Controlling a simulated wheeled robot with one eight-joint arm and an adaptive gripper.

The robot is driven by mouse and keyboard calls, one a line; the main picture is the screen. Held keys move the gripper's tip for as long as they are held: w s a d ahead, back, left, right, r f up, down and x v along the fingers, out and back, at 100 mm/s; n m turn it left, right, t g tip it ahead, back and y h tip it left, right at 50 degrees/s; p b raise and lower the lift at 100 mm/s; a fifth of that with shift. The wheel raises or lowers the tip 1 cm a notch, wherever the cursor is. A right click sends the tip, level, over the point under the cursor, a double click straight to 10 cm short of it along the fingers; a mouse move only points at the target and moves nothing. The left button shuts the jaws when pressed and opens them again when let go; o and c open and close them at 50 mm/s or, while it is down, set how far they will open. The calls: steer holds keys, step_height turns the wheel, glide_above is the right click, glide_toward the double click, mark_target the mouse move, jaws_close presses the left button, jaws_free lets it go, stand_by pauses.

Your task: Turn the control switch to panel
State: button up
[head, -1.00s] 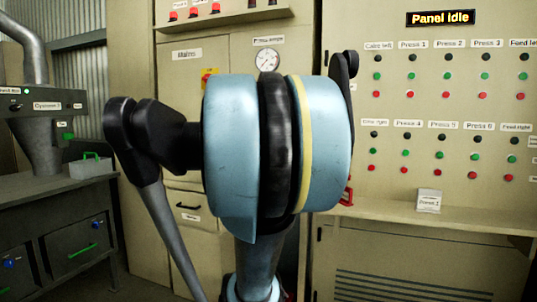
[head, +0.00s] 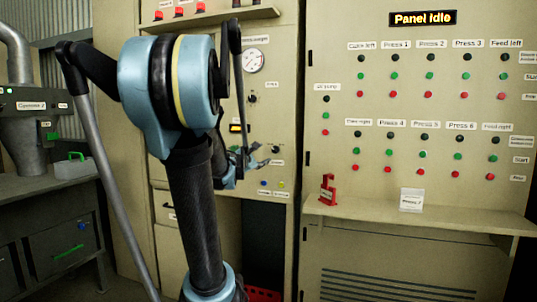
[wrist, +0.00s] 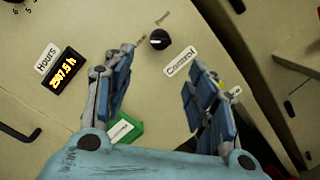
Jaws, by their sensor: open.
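The control switch (wrist: 159,39) is a round black knob on a cream panel in the wrist view, with a white "Control" label (wrist: 180,65) beside it. A light mark shows on the knob; the small labels by it are too small to read. My gripper (wrist: 160,63) is open and empty, its blue-padded fingers spread to either side below the knob, apart from it in the picture. In the head view my gripper (head: 260,157) is in front of the middle cabinet, close to the small dark switch (head: 276,149). The wall sign (head: 423,18) reads "Panel Idle".
An orange hours display (wrist: 66,71) lies left of the knob. A green part (wrist: 126,129) shows between my fingers. The button panel (head: 435,110) stands to the right above a shelf (head: 470,222) with a red padlock-like item (head: 327,190). A grey workbench (head: 50,215) stands left.

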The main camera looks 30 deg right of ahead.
mark_target(274, 150)
steer(key=x, duration=1.3)
steer(key=shift+w+d, duration=0.1)
steer(key=shift+d, duration=0.1)
steer(key=shift+c, duration=0.6)
